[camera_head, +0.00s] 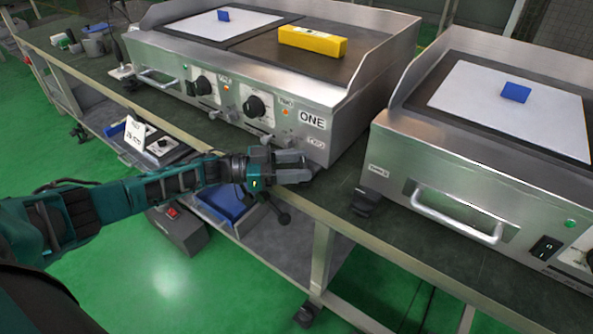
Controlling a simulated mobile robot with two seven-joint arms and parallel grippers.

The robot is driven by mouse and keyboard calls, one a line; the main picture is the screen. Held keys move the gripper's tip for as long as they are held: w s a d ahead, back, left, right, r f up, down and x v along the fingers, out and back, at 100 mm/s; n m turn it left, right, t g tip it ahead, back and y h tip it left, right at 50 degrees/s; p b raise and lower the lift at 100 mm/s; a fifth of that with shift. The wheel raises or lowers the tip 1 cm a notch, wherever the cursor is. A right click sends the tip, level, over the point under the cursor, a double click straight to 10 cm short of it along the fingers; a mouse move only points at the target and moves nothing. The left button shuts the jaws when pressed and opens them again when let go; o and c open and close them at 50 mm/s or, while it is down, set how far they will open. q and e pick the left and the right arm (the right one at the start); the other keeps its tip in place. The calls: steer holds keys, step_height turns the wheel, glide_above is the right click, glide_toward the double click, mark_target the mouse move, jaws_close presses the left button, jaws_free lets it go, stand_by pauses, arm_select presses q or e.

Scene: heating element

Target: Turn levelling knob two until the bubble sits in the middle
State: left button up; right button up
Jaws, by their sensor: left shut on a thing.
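The griddle marked ONE (290,110) stands on the bench, with a yellow spirit level (312,41) lying on its dark plate at the back right. The bubble is too small to make out. My left gripper (304,168) reaches in from the left to the griddle's lower front right corner. Its fingers are shut on a levelling knob under that corner, and they hide most or all of the knob. Which number the knob bears cannot be read. My right gripper is not in view.
A second griddle (445,165) stands close on the right, with a black foot (366,200) at its near left corner. A blue block (515,92) lies on its white sheet. Below, the lower shelf holds a blue tray (228,200) and a white card (135,132).

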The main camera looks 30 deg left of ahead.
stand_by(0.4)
arm_select(q)
steer(key=o, duration=0.9)
steer(key=shift+c, duration=0.2)
steer(key=shift+o, duration=0.8)
